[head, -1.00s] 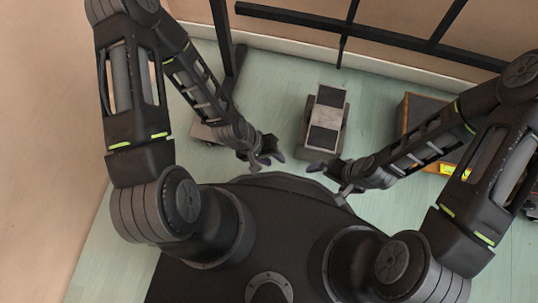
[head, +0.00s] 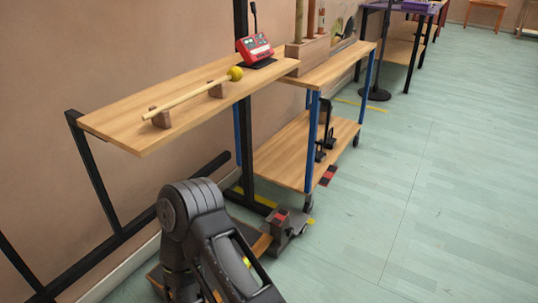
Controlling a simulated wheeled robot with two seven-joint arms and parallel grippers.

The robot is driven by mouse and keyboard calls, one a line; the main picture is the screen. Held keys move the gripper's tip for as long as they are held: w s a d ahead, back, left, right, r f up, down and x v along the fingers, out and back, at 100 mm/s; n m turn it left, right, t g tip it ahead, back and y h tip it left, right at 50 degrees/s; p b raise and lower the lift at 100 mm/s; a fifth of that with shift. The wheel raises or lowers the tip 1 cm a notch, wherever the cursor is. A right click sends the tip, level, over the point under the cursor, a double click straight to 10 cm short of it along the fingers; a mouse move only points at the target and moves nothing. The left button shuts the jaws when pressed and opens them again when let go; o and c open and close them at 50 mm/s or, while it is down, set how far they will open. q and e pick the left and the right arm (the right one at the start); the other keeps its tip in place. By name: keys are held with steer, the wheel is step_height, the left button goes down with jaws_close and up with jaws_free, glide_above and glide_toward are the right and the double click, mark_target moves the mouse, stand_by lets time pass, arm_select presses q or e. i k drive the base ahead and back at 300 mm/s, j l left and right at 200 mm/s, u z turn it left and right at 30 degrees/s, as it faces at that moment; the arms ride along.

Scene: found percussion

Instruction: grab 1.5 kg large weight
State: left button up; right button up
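No object that I can surely name as the 1.5 kg large weight shows in the head view. A grey block-like object (head: 287,228) with a red and black top sits on the floor below the benches, right of my arm; I cannot tell what it is. One of my arms rises from the bottom edge, left of centre. Neither of my grippers is in view. What lies behind and below my arm is partly hidden.
A wooden shelf (head: 120,125) bears a yellow-headed mallet (head: 190,98) on wooden blocks and a red device (head: 255,47). Beside it stands a blue-legged wooden cart (head: 350,65). A stand's round black base (head: 374,95) is farther back. The green floor (head: 440,200) at right is clear.

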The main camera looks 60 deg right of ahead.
mark_target(331, 140)
steer(key=z, duration=2.35)
